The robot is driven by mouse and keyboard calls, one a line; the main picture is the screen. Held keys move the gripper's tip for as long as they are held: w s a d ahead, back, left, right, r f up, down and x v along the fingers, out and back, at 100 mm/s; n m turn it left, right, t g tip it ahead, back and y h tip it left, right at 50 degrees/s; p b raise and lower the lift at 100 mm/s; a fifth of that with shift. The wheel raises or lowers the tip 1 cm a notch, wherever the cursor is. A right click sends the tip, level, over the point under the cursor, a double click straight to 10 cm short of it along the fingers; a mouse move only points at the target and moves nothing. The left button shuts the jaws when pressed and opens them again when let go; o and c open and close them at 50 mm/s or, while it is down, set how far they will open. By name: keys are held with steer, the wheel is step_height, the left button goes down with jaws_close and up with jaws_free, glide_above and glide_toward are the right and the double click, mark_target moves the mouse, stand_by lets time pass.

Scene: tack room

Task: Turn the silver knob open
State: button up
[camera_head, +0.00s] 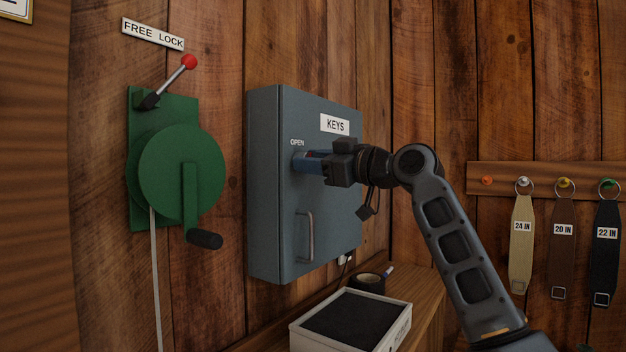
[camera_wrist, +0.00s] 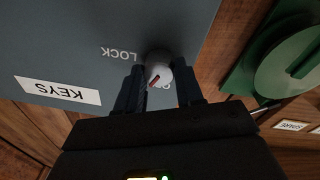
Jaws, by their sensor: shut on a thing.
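The silver knob (camera_wrist: 158,74) sits on the face of the blue-grey KEYS cabinet (camera_head: 280,215) and carries a red mark, which slants in the wrist view. My gripper (camera_wrist: 160,88) is shut on the knob, one finger on each side. In the wrist view the cabinet appears upside down, with a LOCK label beside the knob and another label mostly hidden behind the knob and fingers. In the head view my gripper (camera_head: 305,162) reaches the cabinet face from the right, just below the OPEN label (camera_head: 297,142). There the knob is hidden by my fingers.
A vertical handle (camera_head: 306,237) is lower on the cabinet. A green crank unit (camera_head: 165,170) with a red-tipped lever hangs to the left. A white tray (camera_head: 398,330) and a dark roll (camera_head: 366,284) lie on the shelf below. Straps (camera_head: 522,240) hang at the right.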

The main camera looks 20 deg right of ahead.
steer(key=n+b, duration=0.3)
steer(key=n, duration=0.2)
steer(key=shift+y, duration=0.3)
stand_by(0.4)
steer(key=o, duration=1)
steer(key=shift+o, duration=0.2)
steer(key=r+v, duration=0.1)
steer(key=v, duration=0.6)
steer(key=shift+s+d+f, duration=0.3)
steer(key=shift+f, duration=0.2)
steer(key=shift+d, duration=0.1)
